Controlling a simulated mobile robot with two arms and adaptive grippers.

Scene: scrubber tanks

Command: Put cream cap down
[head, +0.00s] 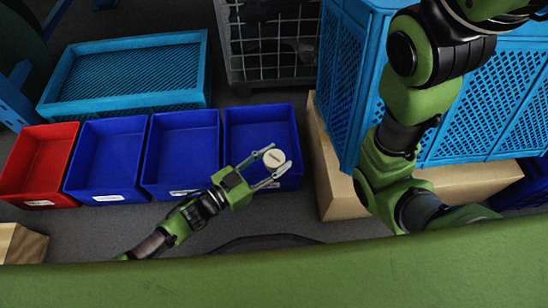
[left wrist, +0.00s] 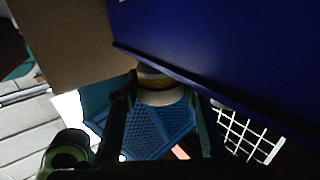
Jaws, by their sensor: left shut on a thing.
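The round cream cap (head: 274,158) is between the two fingers of my left gripper (head: 280,157) in the head view. The gripper is shut on it. In the left wrist view the cap (left wrist: 160,96) shows between the dark fingertips, with a darker band behind its pale rim. In the head view the cap appears over the rightmost blue bin (head: 240,118), near its front right part. The bin looks empty otherwise. I cannot tell how high the cap is above the floor of the bin. My right gripper is out of view.
Two more blue bins (head: 182,113) (head: 111,121) and a red bin (head: 68,130) stand to the left. A light-blue crate (head: 125,42) is behind them. A cardboard box (head: 325,190) under a large blue crate (head: 345,75) stands close on the right. A wire cage (head: 270,80) is behind.

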